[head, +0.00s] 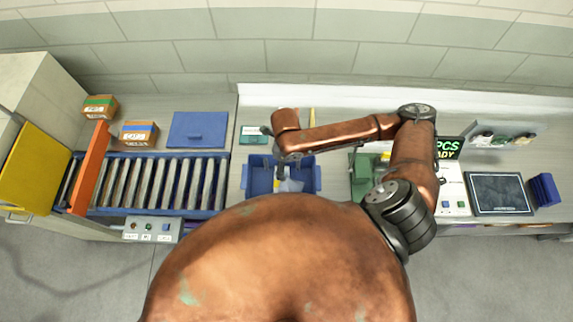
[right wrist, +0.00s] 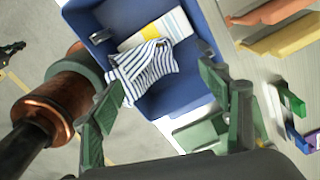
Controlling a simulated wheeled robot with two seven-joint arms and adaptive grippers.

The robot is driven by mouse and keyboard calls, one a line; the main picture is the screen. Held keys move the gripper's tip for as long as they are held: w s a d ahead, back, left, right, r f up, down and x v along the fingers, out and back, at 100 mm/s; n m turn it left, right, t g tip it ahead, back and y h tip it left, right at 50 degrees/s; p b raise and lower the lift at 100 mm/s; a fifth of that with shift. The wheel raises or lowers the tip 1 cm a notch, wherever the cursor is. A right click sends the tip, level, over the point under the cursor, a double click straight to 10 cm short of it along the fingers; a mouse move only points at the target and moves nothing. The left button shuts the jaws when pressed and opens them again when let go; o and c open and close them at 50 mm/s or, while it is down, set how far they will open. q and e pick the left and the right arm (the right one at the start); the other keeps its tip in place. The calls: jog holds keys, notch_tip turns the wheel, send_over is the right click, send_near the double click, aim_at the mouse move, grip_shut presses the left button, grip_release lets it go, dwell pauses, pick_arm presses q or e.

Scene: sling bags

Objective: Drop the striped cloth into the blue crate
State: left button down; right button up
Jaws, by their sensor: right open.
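The blue crate (head: 314,178) stands on the bench in the middle of the head view, and its blue wall (right wrist: 200,85) fills the upper middle of the right wrist view. The blue-and-white striped cloth (right wrist: 150,58) lies crumpled partly over the crate's inside, its lower left end at the crate's left side. Whether it rests on the rim is unclear. In the head view the cloth (head: 292,185) is mostly hidden. My right gripper (head: 281,178) is over the crate. Its green fingers (right wrist: 160,80) are apart, with the cloth beyond them. I do not make out my left gripper.
A white item with a yellow patch (right wrist: 155,32) lies inside the crate. A green bin (head: 362,175) stands right of the crate. A roller conveyor (head: 155,183) is to the left, with a blue lid (head: 198,129) behind it. A dark screen (head: 498,193) is at the right.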

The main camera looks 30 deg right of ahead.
notch_tip(320, 180, up, 12)
dwell(0.6)
dwell(0.5)
